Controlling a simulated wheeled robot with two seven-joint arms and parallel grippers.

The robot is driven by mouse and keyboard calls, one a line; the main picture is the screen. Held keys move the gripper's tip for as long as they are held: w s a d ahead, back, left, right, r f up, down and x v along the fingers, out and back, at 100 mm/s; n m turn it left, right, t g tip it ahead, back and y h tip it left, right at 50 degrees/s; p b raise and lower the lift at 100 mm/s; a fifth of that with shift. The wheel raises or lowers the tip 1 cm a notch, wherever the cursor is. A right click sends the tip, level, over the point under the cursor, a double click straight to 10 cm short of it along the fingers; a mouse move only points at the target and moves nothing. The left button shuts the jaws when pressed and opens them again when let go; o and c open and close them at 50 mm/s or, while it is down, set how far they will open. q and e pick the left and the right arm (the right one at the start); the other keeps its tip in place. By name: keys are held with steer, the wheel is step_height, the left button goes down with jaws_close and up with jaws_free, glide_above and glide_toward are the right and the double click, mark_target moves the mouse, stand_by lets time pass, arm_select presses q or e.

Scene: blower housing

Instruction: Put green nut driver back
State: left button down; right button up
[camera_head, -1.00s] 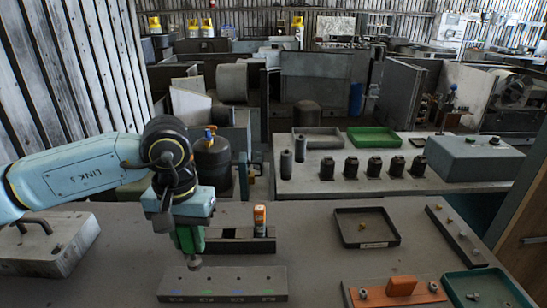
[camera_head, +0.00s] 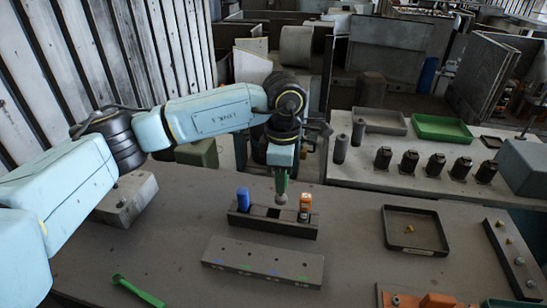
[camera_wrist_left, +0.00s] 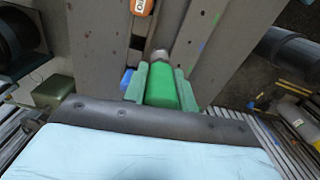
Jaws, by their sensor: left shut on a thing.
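My left gripper (camera_head: 281,175) is shut on the green nut driver (camera_head: 281,186), which hangs upright with its metal tip down. The tip is just above or behind the far edge of the dark holder rack (camera_head: 272,227), between the blue driver (camera_head: 243,199) and the orange driver (camera_head: 304,207); I cannot tell whether it touches. Both of those stand in the rack. In the left wrist view the green nut driver (camera_wrist_left: 160,88) sits between the gripper's fingers, with the orange driver (camera_wrist_left: 143,7) beyond and part of the blue driver (camera_wrist_left: 127,77) at left. My right gripper is not in view.
A grey block with coloured marks (camera_head: 262,263) lies in front of the rack. A green tool (camera_head: 137,291) lies at the front left. A dark tray (camera_head: 413,232) stands to the right. A rear table (camera_head: 400,178) carries several black parts. Bare table lies between rack and tray.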

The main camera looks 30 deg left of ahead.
arm_select(q)
steer(key=n, duration=0.2)
steer(key=w+n+p, duration=0.1)
steer(key=n, duration=0.2)
steer(key=shift+w+a+r, duration=0.1)
steer(key=shift+a+r, duration=0.1)
steer(key=w+a+f+n, duration=0.1)
steer(key=f+n, duration=0.4)
steer(key=n, duration=0.7)
steer(key=w+a+f+n, duration=0.1)
steer(key=f+n, duration=0.4)
steer(key=n, duration=0.8)
steer(key=shift+w+a+n, duration=0.3)
steer(key=shift+w+a, duration=0.05)
steer(key=shift+a, duration=0.4)
